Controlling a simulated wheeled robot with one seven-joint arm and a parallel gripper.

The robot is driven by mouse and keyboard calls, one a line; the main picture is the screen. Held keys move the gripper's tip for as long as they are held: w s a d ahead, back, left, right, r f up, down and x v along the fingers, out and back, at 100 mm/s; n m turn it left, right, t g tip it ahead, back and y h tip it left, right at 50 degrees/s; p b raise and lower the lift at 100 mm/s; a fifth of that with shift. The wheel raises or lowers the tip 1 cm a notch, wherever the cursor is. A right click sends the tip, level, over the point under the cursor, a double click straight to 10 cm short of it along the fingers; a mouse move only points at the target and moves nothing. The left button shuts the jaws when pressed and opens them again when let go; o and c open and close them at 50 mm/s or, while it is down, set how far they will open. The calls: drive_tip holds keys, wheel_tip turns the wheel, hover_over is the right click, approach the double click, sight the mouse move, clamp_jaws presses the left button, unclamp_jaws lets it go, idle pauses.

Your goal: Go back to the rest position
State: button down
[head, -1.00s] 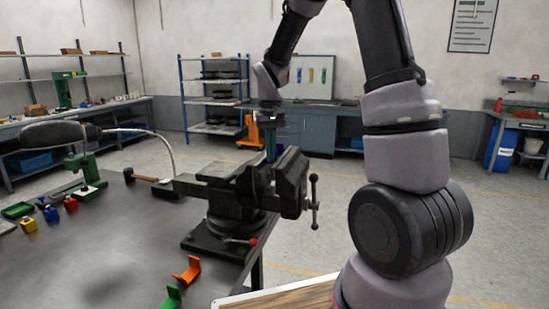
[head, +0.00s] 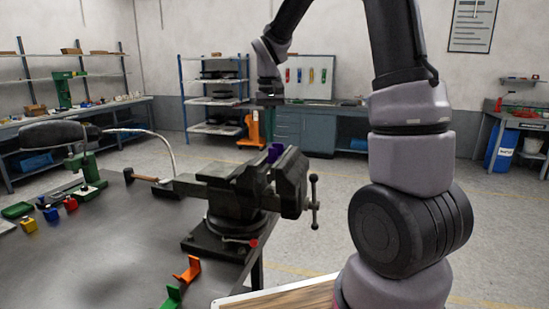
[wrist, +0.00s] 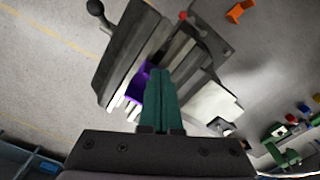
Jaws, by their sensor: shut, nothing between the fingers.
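My gripper (wrist: 159,75) is shut and empty in the wrist view, its two green fingers pressed together above the vise. The dark vise (head: 235,190) stands at the right edge of the table. A purple piece (head: 274,152) sits between the vise jaws, and it also shows in the wrist view (wrist: 139,84) just left of my fingers. Part of that piece is hidden by the jaws.
An orange bracket (head: 188,269) and a green bracket (head: 172,298) lie on the table (head: 100,260) in front of the vise. A hammer (head: 150,180), a green stand (head: 88,180) and small coloured blocks are to the left.

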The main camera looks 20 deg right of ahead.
drive_tip(key=shift+r, duration=0.35)
drive_tip(key=s+d+r+m+t+y, duration=0.1)
drive_tip(key=s+r, duration=0.4)
drive_tip(key=s, duration=0.5)
drive_tip(key=s+d+r+m+t+y, duration=0.1)
drive_tip(key=s+d+r+m+t, duration=0.1)
drive_tip(key=s+r+t, duration=0.4)
drive_tip(key=s+d, duration=0.1)
drive_tip(key=s, duration=0.4)
drive_tip(key=shift+s+r, duration=0.2)
drive_tip(key=shift+s, duration=0.05)
